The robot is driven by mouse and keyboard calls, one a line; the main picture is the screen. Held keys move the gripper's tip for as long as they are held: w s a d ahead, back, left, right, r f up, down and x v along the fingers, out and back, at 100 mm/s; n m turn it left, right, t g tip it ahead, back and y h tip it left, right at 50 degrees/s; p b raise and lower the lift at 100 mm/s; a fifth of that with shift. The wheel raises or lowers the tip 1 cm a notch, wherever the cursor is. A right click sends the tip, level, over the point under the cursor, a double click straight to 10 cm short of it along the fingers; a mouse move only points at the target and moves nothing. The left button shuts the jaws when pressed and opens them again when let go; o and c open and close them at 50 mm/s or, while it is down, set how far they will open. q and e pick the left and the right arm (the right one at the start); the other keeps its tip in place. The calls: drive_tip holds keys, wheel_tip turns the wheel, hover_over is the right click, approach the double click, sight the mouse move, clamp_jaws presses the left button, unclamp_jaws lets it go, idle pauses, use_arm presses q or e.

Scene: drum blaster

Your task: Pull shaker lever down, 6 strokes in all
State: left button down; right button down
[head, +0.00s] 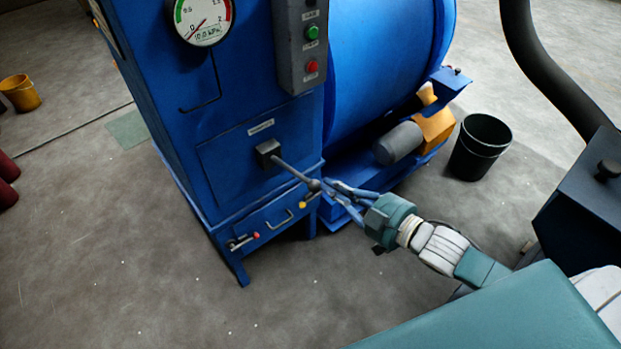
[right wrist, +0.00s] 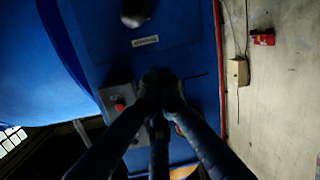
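The shaker lever (head: 293,171) is a grey rod with a round dark knob (head: 314,185). It comes out of a dark pivot block (head: 268,153) on the front of the blue machine and slopes down to the right. My right gripper (head: 326,188) has its blue-grey fingers at the knob, coming from the right. In the right wrist view, the fingers (right wrist: 161,82) come close together in front of the dark blue panel. It is too dark there to see whether they grip the knob. My left gripper is not in view.
The blue cabinet (head: 165,95) carries a pressure gauge (head: 203,18) and a button box (head: 302,45) with green and red buttons. A drawer (head: 265,222) lies below the lever. A black bucket (head: 480,147) stands at the right. The floor in front is clear.

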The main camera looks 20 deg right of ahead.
drive_tip(key=shift+d, duration=0.1)
drive_tip(key=p, duration=0.2)
hover_over(312, 189)
drive_tip(key=w+a, duration=0.1)
drive_tip(key=a, duration=0.1)
drive_tip(key=f, duration=0.2)
drive_tip(key=d+f, duration=0.1)
drive_tip(key=s+d+f+p, duration=0.1)
drive_tip(key=f, duration=0.1)
drive_tip(key=shift+f, duration=0.15)
drive_tip(key=shift+f, duration=0.1)
